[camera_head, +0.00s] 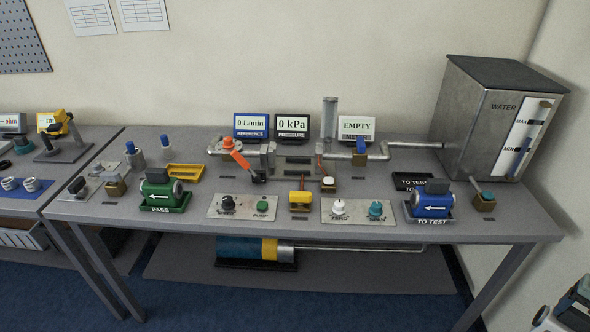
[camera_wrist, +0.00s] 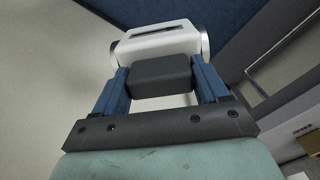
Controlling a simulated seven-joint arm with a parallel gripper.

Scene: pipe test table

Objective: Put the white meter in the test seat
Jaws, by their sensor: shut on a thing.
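The white meter (camera_wrist: 160,47) is in my gripper (camera_wrist: 162,80) in the wrist view. The two blue fingers are closed on the dark block (camera_wrist: 160,72) of the meter, and its white body with round ends lies beyond them. In the head view, part of the white meter (camera_head: 550,322) shows at the lower right corner, cut by the picture edge, away from the table. In the pipe line at the table's middle, a gap between pipe ends with a plate (camera_head: 293,163) appears to be the test seat; no meter sits there.
An orange-handled valve (camera_head: 237,155) stands left of the gap, a clear tube (camera_head: 329,118) right of it. A green meter (camera_head: 160,191) sits in a PASS tray, a blue meter (camera_head: 431,202) in a TO TEST tray. A steel water tank (camera_head: 480,125) stands at right. Displays line the back.

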